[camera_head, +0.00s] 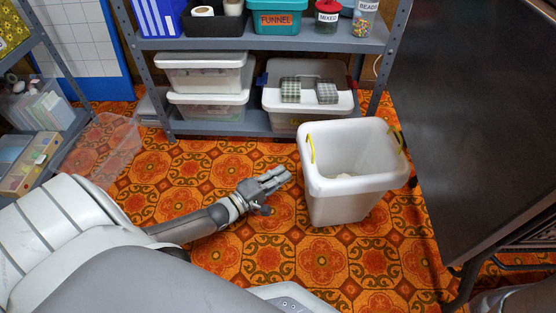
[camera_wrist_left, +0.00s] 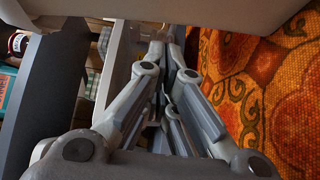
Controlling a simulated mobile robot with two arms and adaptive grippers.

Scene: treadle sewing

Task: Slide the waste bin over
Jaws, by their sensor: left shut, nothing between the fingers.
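The waste bin (camera_head: 340,207) is a white, open-topped tub with yellow bands over its rim at two sides. It stands upright on the patterned floor and holds a little whitish stuff at the bottom. My left gripper (camera_head: 284,175) is shut and empty, low beside the bin's left wall. Its fingertips are close to that wall; I cannot tell whether they touch. In the left wrist view the gripper (camera_wrist_left: 168,45) shows its fingers together, with a pale surface across the top of the picture. My right gripper is not in view.
A grey metal shelf (camera_head: 262,44) stands behind the bin, with lidded plastic boxes (camera_head: 205,80) on its lower level. A dark panel (camera_head: 480,120) stands close on the bin's right. A clear container (camera_head: 103,148) is on the left. Orange patterned floor (camera_head: 300,262) lies open in front.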

